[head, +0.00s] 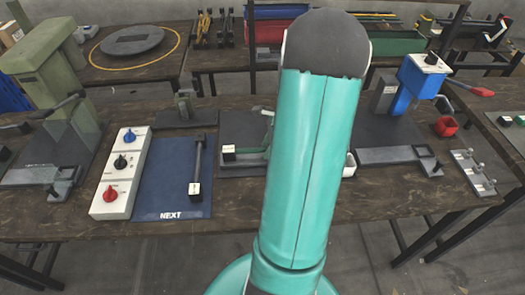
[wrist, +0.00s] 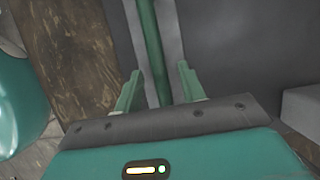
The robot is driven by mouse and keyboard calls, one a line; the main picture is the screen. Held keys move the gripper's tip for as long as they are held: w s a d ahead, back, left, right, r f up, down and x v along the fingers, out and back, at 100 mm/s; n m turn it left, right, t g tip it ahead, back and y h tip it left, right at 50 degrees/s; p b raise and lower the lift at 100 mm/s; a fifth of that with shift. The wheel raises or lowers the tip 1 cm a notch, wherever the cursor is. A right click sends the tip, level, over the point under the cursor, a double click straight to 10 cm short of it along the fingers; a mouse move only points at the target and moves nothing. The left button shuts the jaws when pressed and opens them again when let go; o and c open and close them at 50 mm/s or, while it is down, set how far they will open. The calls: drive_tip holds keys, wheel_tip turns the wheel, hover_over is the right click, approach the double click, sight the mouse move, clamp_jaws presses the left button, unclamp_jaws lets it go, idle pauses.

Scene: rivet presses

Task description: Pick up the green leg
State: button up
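The green leg (head: 254,150) lies on the grey plate of the middle press in the head view, with a small black-and-white block at its left end. My arm hides its right part. In the wrist view a green bar (wrist: 150,45), which looks like the leg, runs from the top edge down between my fingers. My gripper (wrist: 158,82) is open, with one green finger on each side of the bar and gaps on both sides. My gripper is hidden behind my arm in the head view.
A blue NEXT mat (head: 161,203) holds a dark leg (head: 197,168). Left of it stands a white box (head: 111,204) with three knobs. A green press (head: 45,60) stands at left and a blue press (head: 420,78) at right.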

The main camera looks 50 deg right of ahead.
clamp_jaws()
